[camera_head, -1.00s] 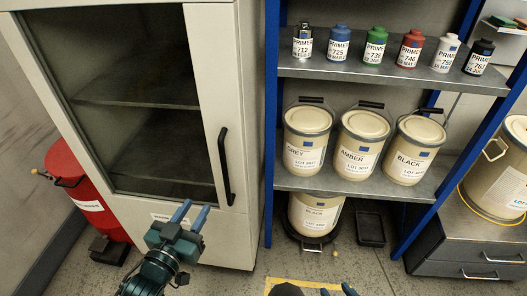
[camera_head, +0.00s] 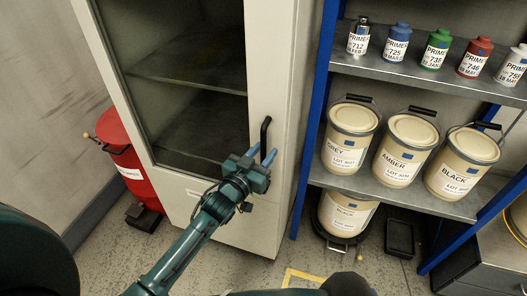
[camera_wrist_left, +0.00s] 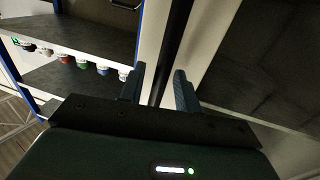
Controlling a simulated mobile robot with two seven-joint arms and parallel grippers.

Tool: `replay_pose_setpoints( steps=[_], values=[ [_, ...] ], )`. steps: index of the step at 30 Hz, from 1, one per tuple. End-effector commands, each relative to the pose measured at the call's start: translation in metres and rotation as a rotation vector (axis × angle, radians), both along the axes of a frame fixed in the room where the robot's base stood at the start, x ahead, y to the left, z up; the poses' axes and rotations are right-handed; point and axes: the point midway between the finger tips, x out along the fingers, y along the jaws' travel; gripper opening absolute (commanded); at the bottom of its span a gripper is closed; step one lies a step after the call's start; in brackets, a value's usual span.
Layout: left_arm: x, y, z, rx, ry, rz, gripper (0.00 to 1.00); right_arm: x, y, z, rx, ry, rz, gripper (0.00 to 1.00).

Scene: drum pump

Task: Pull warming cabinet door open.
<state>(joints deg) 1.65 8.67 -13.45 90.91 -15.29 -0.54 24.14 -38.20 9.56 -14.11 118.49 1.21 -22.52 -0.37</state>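The warming cabinet (camera_head: 272,70) is pale, and its dark glass door (camera_head: 190,90) looks shut. A black vertical handle (camera_head: 265,132) runs along the door's right edge. My left gripper (camera_head: 262,153) is at the handle's lower part, with its blue fingers pointing up along it. In the left wrist view, the dark handle bar (camera_wrist_left: 172,50) passes between the two fingers of the left gripper (camera_wrist_left: 159,72). The fingers stand apart, with a gap visible beside the bar. The gripper hides the handle's lower end in the head view. My right gripper is out of view.
A blue-framed shelf (camera_head: 395,190) with small primer bottles and cream buckets stands close right of the cabinet. A red drum (camera_head: 125,155) stands to its left. The floor in front has a yellow marking (camera_head: 300,278).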

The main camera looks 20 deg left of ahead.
Motion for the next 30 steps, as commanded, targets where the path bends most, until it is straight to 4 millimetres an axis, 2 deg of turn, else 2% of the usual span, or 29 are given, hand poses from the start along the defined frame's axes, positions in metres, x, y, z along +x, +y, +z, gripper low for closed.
replay_pose_setpoints(
  steps=[10, 22, 30],
  values=[
    [0.0047, -0.0013, 0.0000, 0.000, 0.000, 0.000, 0.33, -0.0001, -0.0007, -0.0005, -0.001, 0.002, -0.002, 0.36],
    [0.0045, -0.0011, -0.0001, 0.001, 0.000, 0.000, 0.01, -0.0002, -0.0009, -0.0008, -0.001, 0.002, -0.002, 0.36],
    [0.0044, -0.0010, -0.0001, 0.001, 0.000, 0.000, 0.00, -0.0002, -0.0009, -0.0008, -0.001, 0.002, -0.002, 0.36]
  ],
)
